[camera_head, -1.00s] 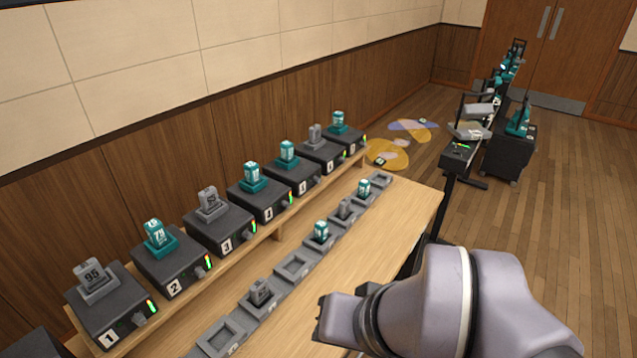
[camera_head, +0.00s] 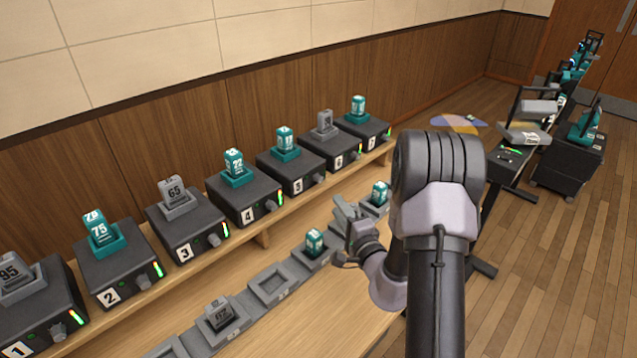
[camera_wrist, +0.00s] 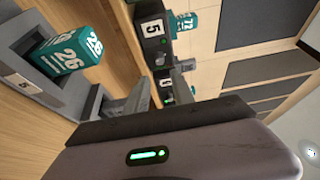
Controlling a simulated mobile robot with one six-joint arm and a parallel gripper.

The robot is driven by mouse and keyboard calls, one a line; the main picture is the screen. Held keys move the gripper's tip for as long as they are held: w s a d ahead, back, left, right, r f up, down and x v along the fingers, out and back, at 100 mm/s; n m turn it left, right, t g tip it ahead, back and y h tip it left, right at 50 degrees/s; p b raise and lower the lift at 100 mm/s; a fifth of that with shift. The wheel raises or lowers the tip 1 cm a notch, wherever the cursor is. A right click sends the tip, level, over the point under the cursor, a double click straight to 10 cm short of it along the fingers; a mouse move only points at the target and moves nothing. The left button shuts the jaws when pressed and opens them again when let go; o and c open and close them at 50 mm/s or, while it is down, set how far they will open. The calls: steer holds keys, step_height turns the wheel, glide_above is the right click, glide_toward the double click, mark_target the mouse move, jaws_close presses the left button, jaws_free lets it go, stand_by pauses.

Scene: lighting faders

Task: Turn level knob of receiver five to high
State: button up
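Receiver five (camera_head: 293,171) is a dark box on the long shelf, with a white "5" label and a teal pack standing in its top. Its grey level knob (camera_head: 318,178) is on the front face, at the right; its setting is too small to read. In the wrist view, receiver five (camera_wrist: 151,12) is at the top, with its knob (camera_wrist: 160,60) below the label. My gripper (camera_head: 344,208) is in front of and to the right of the knob, above the tray row, apart from the knob. In the wrist view, its fingers (camera_wrist: 160,92) stand apart with nothing between them.
Receiver four (camera_head: 245,203) and receiver six (camera_head: 330,151) flank receiver five closely. A row of grey tray slots (camera_head: 270,288) lies below, some holding packs, including a teal pack (camera_head: 314,242) close to my gripper. A cart (camera_head: 568,165) stands at the right on open floor.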

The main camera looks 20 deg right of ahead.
mark_target(320, 181)
steer(key=w, duration=0.4)
steer(key=w+b, duration=0.1)
steer(key=w, duration=0.6)
steer(key=shift+w+d+b, duration=0.25)
steer(key=shift+w+b, duration=0.15)
jaws_close()
